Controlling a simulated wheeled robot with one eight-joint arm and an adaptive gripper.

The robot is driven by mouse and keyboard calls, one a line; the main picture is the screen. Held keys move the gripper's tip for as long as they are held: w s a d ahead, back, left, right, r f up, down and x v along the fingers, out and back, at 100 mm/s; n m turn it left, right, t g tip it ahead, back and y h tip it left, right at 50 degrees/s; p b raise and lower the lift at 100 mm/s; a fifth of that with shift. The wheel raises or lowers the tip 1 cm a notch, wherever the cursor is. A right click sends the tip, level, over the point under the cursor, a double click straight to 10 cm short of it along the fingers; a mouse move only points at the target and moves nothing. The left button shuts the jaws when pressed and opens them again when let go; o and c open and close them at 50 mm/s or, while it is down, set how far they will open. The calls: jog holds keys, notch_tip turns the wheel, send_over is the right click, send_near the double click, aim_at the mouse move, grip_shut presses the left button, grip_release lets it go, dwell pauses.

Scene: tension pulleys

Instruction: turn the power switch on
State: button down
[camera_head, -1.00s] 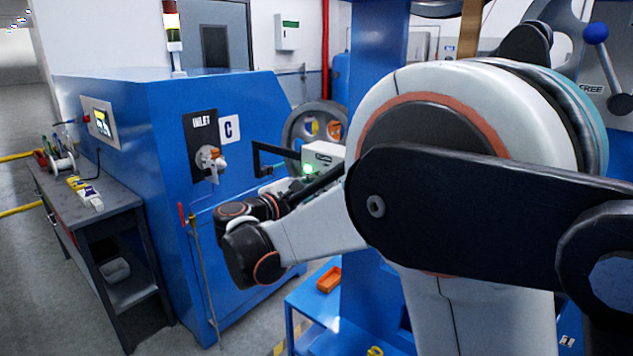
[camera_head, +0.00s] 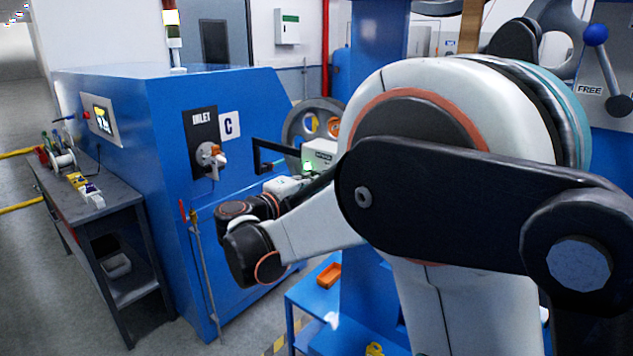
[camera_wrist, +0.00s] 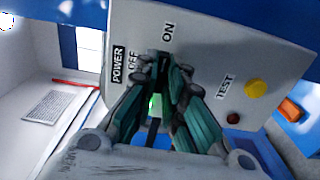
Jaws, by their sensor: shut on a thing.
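In the wrist view the pale control panel (camera_wrist: 205,55) carries POWER, OFF, ON and TEST labels. My gripper (camera_wrist: 163,74) reaches to the panel between the OFF and ON labels, its two green-padded fingers close together. It is shut on the power switch (camera_wrist: 160,64), which is mostly hidden between the fingertips. I cannot tell the switch's exact position. In the head view the white switch box (camera_head: 319,152) shows beyond my arm, with a lit green lamp (camera_head: 308,167) on it. My gripper is too small and covered to make out there.
A blue machine (camera_head: 110,150) with an inlet valve (camera_head: 212,158) stands left. A grey workbench (camera_head: 85,190) is at far left. An orange tray (camera_head: 329,275) lies on a blue shelf.

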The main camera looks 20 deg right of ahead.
dwell(0.3)
jog(key=c, duration=1.7)
grip_release()
jog(key=v, duration=1.2)
